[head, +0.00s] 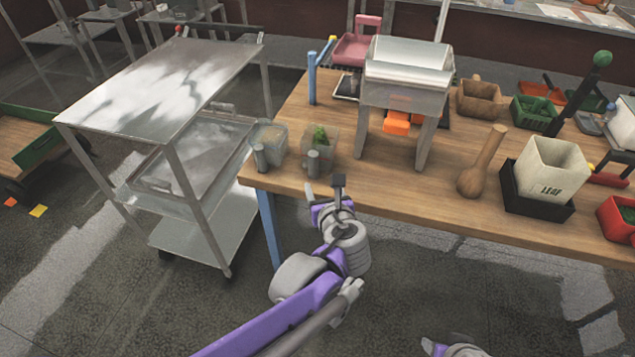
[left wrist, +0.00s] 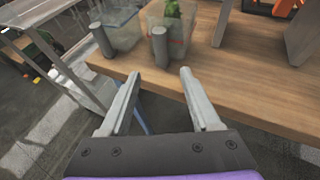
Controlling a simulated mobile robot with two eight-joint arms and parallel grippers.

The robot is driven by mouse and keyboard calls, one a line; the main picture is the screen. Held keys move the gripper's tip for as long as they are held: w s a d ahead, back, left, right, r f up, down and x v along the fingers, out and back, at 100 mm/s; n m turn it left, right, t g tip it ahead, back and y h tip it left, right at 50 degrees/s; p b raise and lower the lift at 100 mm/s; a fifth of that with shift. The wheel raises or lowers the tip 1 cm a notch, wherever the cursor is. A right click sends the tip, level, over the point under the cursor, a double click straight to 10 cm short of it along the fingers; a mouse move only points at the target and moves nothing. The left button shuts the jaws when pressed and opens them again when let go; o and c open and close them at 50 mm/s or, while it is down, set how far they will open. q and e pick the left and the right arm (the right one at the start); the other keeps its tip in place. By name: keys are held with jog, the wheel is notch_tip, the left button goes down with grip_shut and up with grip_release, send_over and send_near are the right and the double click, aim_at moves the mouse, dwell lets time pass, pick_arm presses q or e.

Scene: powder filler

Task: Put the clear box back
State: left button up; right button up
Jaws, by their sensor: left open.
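Two clear boxes stand side by side at the table's left end. The left clear box (head: 270,136) has pale contents, and the right clear box (head: 322,143) has something green inside. Each has a grey upright cylinder at its front. In the left wrist view the left box (left wrist: 121,24) and the right box (left wrist: 180,36) are ahead of the fingers. My left gripper (head: 324,187) is open and empty, just off the table's front edge and short of the right box; its open fingers also show in the left wrist view (left wrist: 159,76). Only a bit of my right arm shows at the bottom.
The wooden table (head: 420,195) also holds a metal filler stand (head: 408,75), a wooden pestle-like tool (head: 482,165), a white container (head: 552,168) and several small bins. A metal cart (head: 165,85) stands close on the left. The table front between boxes and pestle is clear.

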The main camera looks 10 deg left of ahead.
pick_arm(q)
jog(key=s+a+f+n+g+h, duration=0.1)
jog(key=s+a+f+n+g, duration=0.45)
jog(key=s+n, duration=0.65)
jog(key=s+f+n+g+h, duration=0.1)
jog(key=s+f+n+h, duration=0.3)
jog(key=s+n, duration=0.8)
notch_tip(320, 180, down, 2)
jog(key=n, duration=0.7)
jog(key=shift+g+h, duration=0.35)
jog(key=shift+h, duration=0.05)
jog(key=shift+f, duration=0.1)
